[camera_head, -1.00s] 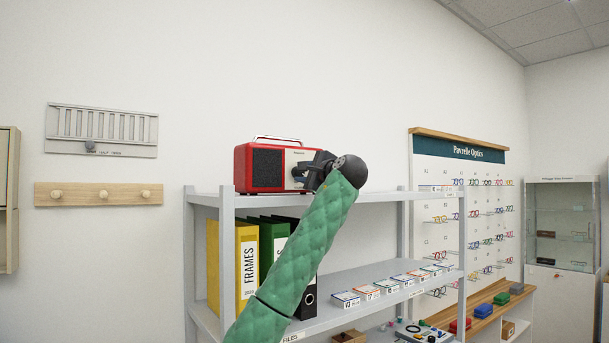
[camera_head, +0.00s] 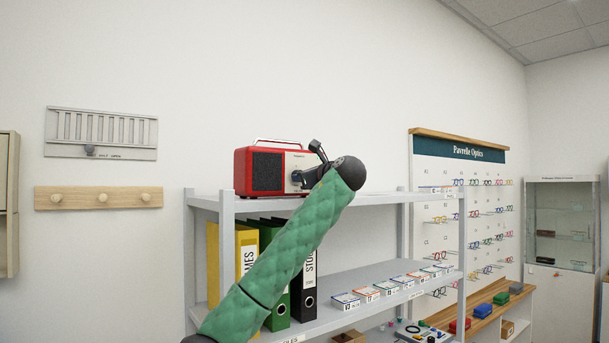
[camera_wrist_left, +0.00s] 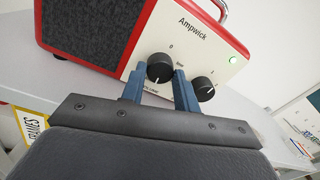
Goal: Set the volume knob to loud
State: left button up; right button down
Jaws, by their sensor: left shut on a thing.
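A red radio (camera_head: 242,170) with a cream front panel and a dark speaker grille stands on the top shelf. In the left wrist view its panel (camera_wrist_left: 190,40) reads "Ampwick" and bears two black knobs. My left gripper (camera_head: 296,178) reaches the panel. In the left wrist view its blue fingers (camera_wrist_left: 161,76) are shut on the left knob (camera_wrist_left: 160,66), one on each side. The right knob (camera_wrist_left: 204,88) stands free, just beside the right finger. Small print near the knobs is too blurred to read surely, and the fingers hide part of it. My right gripper is not in view.
The radio stands on a grey shelf unit (camera_head: 228,240) with binders (camera_head: 303,290) and small boxes (camera_head: 345,300) below. A peg rail (camera_head: 75,196) hangs on the wall. The top shelf right of the radio is clear.

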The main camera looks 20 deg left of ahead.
pick_arm(q)
jog(key=shift+f+m, duration=0.1)
jog(key=shift+m, duration=0.7)
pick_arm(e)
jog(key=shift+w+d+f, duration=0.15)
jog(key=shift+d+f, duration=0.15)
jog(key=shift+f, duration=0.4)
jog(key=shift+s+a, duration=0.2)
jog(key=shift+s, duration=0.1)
pick_arm(q)
jog(key=o, duration=1)
jog(key=shift+w, duration=0.1)
jog(key=shift+c, duration=0.2)
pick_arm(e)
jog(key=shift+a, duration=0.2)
pick_arm(q)
jog(key=shift+s+d, duration=0.35)
jog(key=b+v, duration=0.3)
jog(key=v, duration=0.4)
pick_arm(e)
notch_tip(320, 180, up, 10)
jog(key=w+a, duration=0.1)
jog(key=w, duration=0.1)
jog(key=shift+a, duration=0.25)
pick_arm(q)
jog(key=shift+w+a, duration=0.1)
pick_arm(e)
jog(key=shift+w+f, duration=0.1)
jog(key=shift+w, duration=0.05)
